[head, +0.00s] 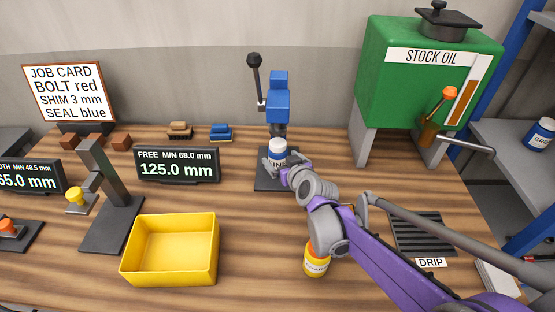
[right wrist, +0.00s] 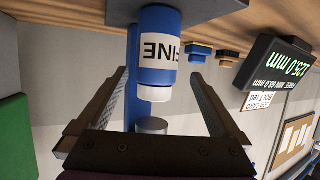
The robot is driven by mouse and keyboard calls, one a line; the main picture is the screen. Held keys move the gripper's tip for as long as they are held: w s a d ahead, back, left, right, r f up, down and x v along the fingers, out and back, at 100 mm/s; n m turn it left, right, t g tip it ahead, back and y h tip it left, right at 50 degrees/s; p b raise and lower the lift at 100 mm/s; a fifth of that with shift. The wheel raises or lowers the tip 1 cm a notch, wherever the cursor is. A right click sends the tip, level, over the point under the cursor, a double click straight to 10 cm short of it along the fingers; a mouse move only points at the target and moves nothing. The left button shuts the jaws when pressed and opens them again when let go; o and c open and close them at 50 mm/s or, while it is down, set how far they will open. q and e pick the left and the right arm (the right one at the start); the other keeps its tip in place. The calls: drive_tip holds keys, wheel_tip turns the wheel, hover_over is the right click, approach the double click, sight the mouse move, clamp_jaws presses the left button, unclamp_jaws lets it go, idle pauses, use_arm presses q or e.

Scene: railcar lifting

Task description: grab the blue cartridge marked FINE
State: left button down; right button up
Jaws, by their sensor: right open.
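The blue cartridge (head: 278,145) with a white label reading FINE and a white cap stands upright on the dark base (head: 267,184) of the blue lever press (head: 279,105). In the right wrist view the cartridge (right wrist: 158,50) appears upside down, its label facing the camera. My right gripper (head: 277,167) is at the cartridge. In the right wrist view its two fingers (right wrist: 160,78) are spread, one on either side of the cartridge's capped end, with visible gaps. My left gripper is not in view.
A yellow bin (head: 170,283) stands at the front left. An orange-yellow container (head: 316,262) stands beneath my right arm. A display reading 125.0 mm (head: 177,166) is left of the press. The green STOCK OIL tank (head: 425,90) and a drip grate (head: 420,235) are at right.

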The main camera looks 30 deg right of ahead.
drive_tip(key=x, duration=0.5)
drive_tip(key=shift+d+f, duration=0.1)
drive_tip(key=shift+d, duration=0.2)
clamp_jaws()
